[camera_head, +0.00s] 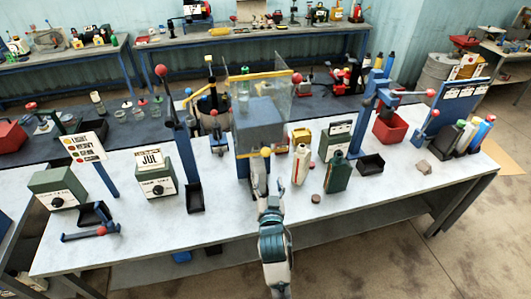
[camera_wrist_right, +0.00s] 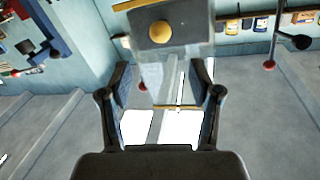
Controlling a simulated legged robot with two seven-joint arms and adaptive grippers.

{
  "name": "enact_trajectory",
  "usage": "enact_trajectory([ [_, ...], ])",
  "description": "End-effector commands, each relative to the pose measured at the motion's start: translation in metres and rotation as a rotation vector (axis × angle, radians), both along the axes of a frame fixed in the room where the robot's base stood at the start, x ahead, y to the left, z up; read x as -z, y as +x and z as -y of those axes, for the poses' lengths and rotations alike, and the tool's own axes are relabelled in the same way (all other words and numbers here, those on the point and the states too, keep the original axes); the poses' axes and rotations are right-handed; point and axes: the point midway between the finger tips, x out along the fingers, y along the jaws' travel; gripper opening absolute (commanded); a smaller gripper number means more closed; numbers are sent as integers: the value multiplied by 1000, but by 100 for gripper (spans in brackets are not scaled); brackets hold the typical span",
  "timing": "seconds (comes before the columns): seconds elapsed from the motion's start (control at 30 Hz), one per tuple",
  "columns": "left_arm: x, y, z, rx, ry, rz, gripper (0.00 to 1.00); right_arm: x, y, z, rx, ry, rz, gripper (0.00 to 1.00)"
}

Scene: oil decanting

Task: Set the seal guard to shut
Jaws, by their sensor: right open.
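A machine with a blue-grey box body (camera_head: 258,125) stands mid-table in the head view. A clear panel, which looks like the seal guard (camera_head: 281,97), stands up at its top and right, beside yellow bars (camera_head: 262,76). I cannot tell its exact hinge position. A yellow knob (camera_head: 266,152) is on the machine's near side. It also shows ahead in the right wrist view (camera_wrist_right: 161,37), on a dark grey block. My right gripper (camera_head: 258,172) is at the machine's front, just below the knob. Its fingers (camera_wrist_right: 161,82) are apart, with nothing held between them. My left gripper is out of view.
Cream (camera_head: 301,164) and dark green (camera_head: 338,171) bottles stand close to the right of my gripper. A black tray post (camera_head: 195,197) and a JUL calendar box (camera_head: 155,175) stand to the left. The table's front strip is mostly clear.

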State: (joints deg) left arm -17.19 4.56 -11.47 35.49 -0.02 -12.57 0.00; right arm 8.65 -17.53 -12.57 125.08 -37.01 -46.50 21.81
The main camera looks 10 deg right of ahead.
Motion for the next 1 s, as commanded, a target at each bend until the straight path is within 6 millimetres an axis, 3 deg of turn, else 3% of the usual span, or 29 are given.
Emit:
enact_trajectory([
  [0.3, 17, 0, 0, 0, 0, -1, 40, 2, 76, 15, -1, -4, 0, 63],
  [0.5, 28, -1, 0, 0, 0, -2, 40, 2, 113, 22, -1, -3, 0, 63],
  [0.7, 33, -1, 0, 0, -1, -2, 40, 1, 131, 26, -1, -1, -1, 63],
  [1.0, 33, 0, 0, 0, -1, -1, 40, 0, 134, 27, -1, -1, -1, 63],
])
